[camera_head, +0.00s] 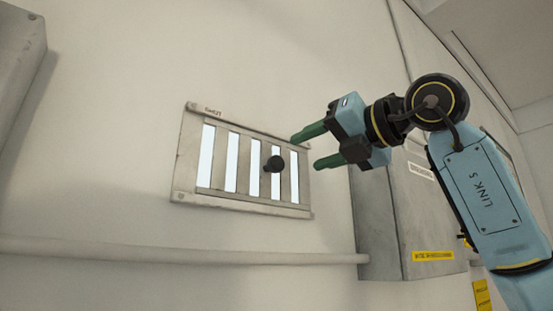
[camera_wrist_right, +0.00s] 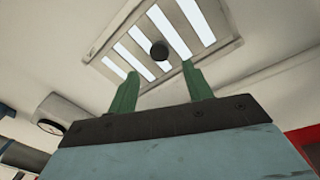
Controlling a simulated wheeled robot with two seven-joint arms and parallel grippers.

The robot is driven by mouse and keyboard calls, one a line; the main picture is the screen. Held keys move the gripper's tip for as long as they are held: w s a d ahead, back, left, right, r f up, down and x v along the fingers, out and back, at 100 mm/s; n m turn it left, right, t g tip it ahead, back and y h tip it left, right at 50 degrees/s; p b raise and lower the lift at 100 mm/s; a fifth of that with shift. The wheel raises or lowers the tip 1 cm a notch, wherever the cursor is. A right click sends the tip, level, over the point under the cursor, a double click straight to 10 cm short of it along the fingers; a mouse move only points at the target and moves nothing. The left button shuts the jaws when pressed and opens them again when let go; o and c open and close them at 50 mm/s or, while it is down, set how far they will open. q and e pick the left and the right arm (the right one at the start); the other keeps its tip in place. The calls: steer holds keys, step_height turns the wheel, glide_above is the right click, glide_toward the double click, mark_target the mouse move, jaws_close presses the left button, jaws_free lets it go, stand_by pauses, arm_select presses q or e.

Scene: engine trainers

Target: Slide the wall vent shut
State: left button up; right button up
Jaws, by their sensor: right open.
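The wall vent (camera_head: 190,158) is a pale metal frame with upright slots on the wall, left of my right arm. Bright light shows through its slots, so they stand open. A dark round knob (camera_head: 275,163) sticks out from its slats, right of the middle. My right gripper (camera_head: 305,148) has green fingers spread apart and empty, pointing left at the vent's right edge. In the right wrist view the vent (camera_wrist_right: 228,42) lies beyond the fingertips (camera_wrist_right: 160,68), and the knob (camera_wrist_right: 158,50) shows between them, apart from both. My left gripper is not in view.
A grey wall box (camera_head: 385,220) with a yellow label stands right of the vent, below my right arm. A pipe (camera_head: 180,251) runs along the wall under the vent. Another grey box (camera_head: 18,60) is at the upper left. The wall around the vent's left side is clear.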

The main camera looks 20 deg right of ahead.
mark_target(279, 162)
steer(key=p+x, duration=0.3)
steer(key=x, duration=0.6)
steer(key=shift+w+a, duration=0.25)
steer(key=shift+w, duration=0.05)
steer(key=shift+c, duration=0.2)
jaws_close()
